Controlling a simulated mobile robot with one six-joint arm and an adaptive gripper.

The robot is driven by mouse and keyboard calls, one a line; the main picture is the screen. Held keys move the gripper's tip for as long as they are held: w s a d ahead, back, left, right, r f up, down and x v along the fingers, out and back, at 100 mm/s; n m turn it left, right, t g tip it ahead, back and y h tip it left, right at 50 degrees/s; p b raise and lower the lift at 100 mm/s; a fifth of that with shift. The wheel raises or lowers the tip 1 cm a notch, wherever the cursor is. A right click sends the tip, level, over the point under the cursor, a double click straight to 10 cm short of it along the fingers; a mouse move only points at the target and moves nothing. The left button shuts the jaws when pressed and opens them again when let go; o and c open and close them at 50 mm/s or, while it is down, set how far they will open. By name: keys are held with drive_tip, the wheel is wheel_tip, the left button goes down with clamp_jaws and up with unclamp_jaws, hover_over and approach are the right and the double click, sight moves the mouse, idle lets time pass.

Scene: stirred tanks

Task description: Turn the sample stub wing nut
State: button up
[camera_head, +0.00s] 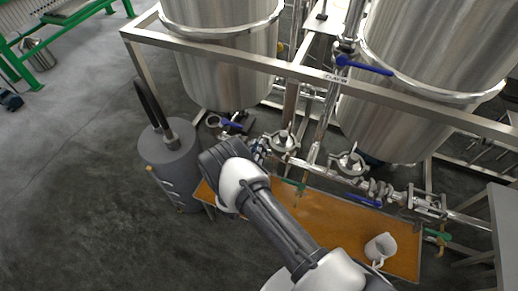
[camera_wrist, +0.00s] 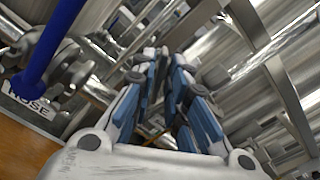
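My gripper (camera_wrist: 163,62) points into the steel pipework in the wrist view, its blue-padded fingers converging toward their tips. The tips are a narrow gap apart, among small metal parts. I cannot tell whether they touch or hold one. The sample stub wing nut cannot be made out for certain in either view; the fingers or nearby fittings may hide it. In the head view, the end of my arm is at the pipe line, and the fingers are mostly hidden behind the wrist. A steel pipe clamp (camera_head: 283,139) is just right of them.
A blue valve lever (camera_wrist: 54,45) and a HOSE label (camera_wrist: 28,104) are close on the left in the wrist view. An orange-brown tray (camera_head: 325,222) with a white jug (camera_head: 380,248) lies below the pipes. A grey cylinder (camera_head: 170,165) stands left. Steel tanks (camera_head: 225,60) stand behind.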

drive_tip(key=shift+c, duration=0.4)
clamp_jaws()
drive_tip(key=shift+m, duration=0.3)
drive_tip(key=shift+d+m+b, duration=0.1)
drive_tip(key=shift+m+b, duration=1.3)
drive_tip(key=shift+m, duration=1.3)
drive_tip(key=shift+o, duration=0.4)
unclamp_jaws()
